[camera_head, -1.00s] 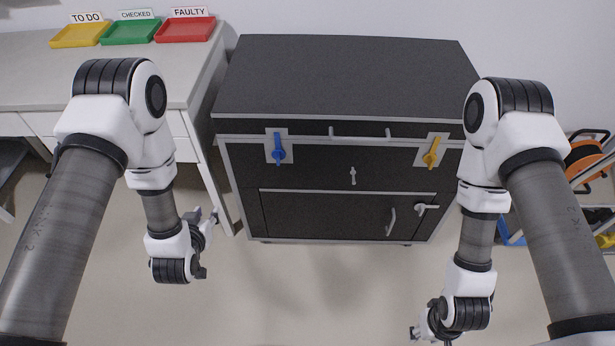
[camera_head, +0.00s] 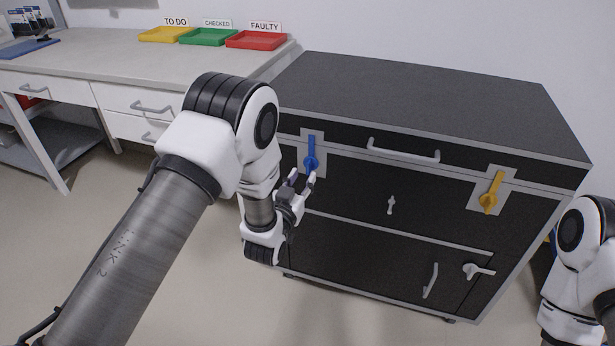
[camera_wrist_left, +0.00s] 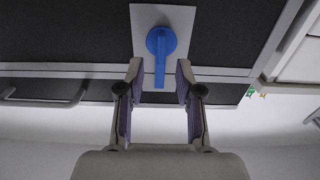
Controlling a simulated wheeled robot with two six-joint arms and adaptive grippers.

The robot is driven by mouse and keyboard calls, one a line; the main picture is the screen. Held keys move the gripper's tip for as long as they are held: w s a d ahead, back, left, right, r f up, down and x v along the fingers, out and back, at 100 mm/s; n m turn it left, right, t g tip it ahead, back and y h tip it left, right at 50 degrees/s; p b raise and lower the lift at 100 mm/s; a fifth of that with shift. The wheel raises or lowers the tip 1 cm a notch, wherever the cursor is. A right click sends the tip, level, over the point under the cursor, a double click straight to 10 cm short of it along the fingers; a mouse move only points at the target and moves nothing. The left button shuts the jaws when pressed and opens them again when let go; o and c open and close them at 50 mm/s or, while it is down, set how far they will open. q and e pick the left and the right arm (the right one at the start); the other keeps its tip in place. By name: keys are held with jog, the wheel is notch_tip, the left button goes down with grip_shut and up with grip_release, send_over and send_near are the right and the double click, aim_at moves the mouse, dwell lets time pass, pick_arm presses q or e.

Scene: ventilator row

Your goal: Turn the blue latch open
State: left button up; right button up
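The blue latch (camera_head: 311,154) is on a light plate at the upper left of the black cabinet front (camera_head: 350,190). Its handle points up from a round hub in the head view. In the left wrist view the blue latch (camera_wrist_left: 160,45) lies between and just beyond my fingertips, its handle reaching into the gap. My left gripper (camera_head: 301,182) is just in front of and below the latch. It also shows in the left wrist view (camera_wrist_left: 157,88), open, with a finger on each side and no clear contact. My right arm shows at the right edge; its gripper is out of view.
A yellow latch (camera_head: 490,194) is at the cabinet's upper right. A lid handle (camera_head: 403,151), a small grey knob (camera_head: 391,205) and a lower door handle (camera_head: 430,281) stick out. A desk (camera_head: 120,75) with yellow, green and red trays stands left. Floor in front is clear.

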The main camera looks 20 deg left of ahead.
aim_at(307, 168)
pick_arm(q)
jog(key=w, duration=0.4)
jog(key=shift+f, duration=0.15)
jog(key=shift+s, duration=0.1)
grip_shut()
jog(key=shift+n, duration=0.5)
jog(key=n+p, duration=0.1)
jog(key=n, duration=0.1)
jog(key=shift+a+n, duration=0.1)
jog(key=shift+n, duration=0.3)
jog(key=n+p, duration=0.4)
jog(key=n, duration=1)
jog(key=shift+a+f, duration=0.1)
jog(key=shift+f, duration=0.05)
